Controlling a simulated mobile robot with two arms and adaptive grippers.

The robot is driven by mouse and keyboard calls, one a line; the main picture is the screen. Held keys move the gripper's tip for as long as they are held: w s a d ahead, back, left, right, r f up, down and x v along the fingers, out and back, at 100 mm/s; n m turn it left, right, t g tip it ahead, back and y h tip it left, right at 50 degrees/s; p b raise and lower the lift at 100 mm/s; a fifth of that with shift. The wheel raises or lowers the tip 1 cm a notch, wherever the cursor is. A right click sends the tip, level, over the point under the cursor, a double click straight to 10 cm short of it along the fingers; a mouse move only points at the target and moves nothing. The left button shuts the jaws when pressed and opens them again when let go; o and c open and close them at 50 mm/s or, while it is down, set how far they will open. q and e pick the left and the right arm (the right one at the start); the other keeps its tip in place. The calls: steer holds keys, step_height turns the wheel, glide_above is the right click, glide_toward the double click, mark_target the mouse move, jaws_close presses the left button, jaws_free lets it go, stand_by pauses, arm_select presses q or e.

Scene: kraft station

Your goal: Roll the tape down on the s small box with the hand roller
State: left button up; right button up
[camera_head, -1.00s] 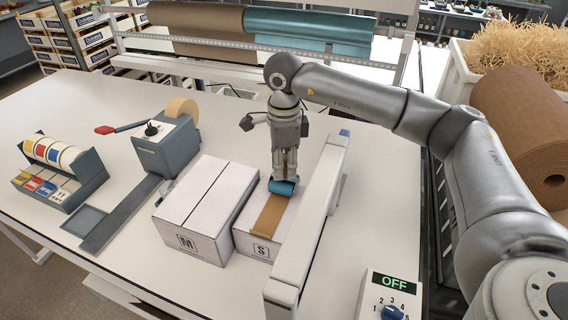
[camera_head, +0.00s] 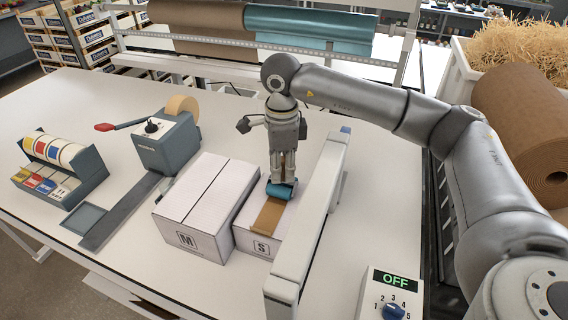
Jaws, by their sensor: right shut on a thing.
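The small white box (camera_head: 244,240) marked S stands on the table, right of the larger box marked M. A strip of brown tape (camera_head: 266,217) runs along its top and down over its front edge. My right gripper (camera_head: 283,176) points straight down over the box and is shut on the hand roller. The roller's blue cylinder (camera_head: 281,190) sits on the tape, or very close above it, toward the far part of the box. The gripper and roller hide the tape's far end. My left gripper is out of view.
The M box (camera_head: 207,205) stands close on the left. A long white sealer bar (camera_head: 311,228) stands close on the right, with a control box reading OFF (camera_head: 391,292). A tape dispenser (camera_head: 166,142) and a label rack (camera_head: 60,170) are farther left.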

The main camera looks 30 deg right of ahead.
steer(key=shift+s+a, duration=1)
steer(key=shift+a, duration=0.05)
steer(key=shift+s+a+b, duration=0.35)
steer(key=shift+s+a, duration=0.35)
steer(key=shift+a, duration=0.1)
steer(key=shift+s+a+f, duration=0.1)
steer(key=shift+s+a, duration=0.5)
steer(key=shift+a, duration=0.05)
steer(key=shift+s+a+b, duration=0.7)
steer(key=shift+s+a, duration=0.8)
steer(key=shift+a, duration=0.25)
steer(key=shift+d+r, duration=0.1)
steer(key=shift+r, duration=0.1)
step_height(320, 180, up, 6)
steer(key=shift+f+p, duration=0.1)
steer(key=shift+p, duration=1.05)
